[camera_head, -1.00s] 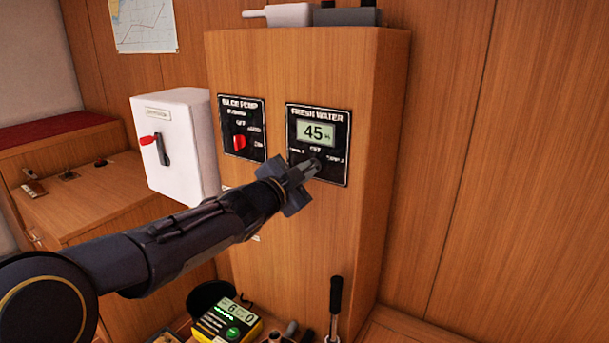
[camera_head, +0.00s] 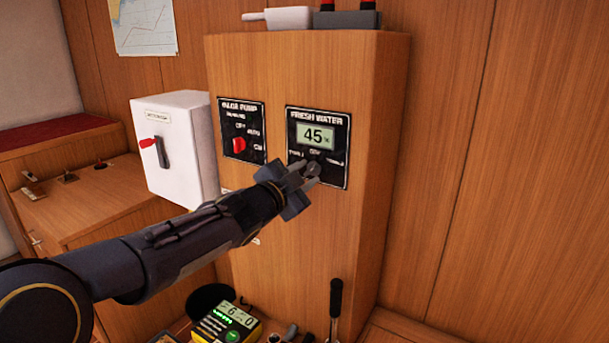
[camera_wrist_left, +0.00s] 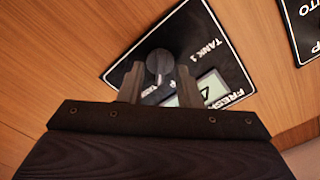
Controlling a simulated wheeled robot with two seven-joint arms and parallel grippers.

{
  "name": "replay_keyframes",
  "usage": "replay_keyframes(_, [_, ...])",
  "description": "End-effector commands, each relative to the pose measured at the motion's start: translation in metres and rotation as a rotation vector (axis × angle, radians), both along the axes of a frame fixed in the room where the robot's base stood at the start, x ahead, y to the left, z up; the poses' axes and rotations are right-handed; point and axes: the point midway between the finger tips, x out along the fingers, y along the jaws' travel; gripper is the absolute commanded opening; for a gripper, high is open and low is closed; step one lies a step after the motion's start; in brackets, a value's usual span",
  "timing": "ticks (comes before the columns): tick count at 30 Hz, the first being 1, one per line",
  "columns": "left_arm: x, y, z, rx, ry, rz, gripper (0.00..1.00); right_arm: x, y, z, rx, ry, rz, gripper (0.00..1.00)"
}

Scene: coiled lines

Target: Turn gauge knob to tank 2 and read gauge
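The fresh water panel (camera_head: 333,121) is a black plate on the wooden cabinet's front, with a lit display (camera_head: 316,135) reading 45%. Its selector labels sit below the display; "TANK 1" is legible in the left wrist view. The dark gauge knob (camera_wrist_left: 159,63) is below the display and mostly hidden by my gripper in the head view. Which label it points to is unclear. My left gripper (camera_head: 308,170) is at the knob; in the left wrist view its fingers (camera_wrist_left: 159,80) are apart, one on either side of the knob, with visible gaps. My right gripper is not in view.
The bilge pump panel (camera_head: 241,130) with a red knob is just left. A white switch box (camera_head: 175,150) with a red-tipped lever sticks out further left. A yellow meter (camera_head: 227,322) and a black-handled tool (camera_head: 335,300) are below. The wall at right is clear.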

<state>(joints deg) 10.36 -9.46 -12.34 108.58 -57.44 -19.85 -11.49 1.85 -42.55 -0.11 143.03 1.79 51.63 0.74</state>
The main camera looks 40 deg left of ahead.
Motion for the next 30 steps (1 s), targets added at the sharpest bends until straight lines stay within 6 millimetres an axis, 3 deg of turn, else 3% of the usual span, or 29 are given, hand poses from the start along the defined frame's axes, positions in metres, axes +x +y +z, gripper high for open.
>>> replay_keyframes(13, [-0.067,-0.007,0.002,-0.001,-0.002,0.001,0.31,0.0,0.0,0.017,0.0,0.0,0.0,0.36])
replay_keyframes(30, [-0.074,-0.008,0.0,0.0,0.0,0.0,0.31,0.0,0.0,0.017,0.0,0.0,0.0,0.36])
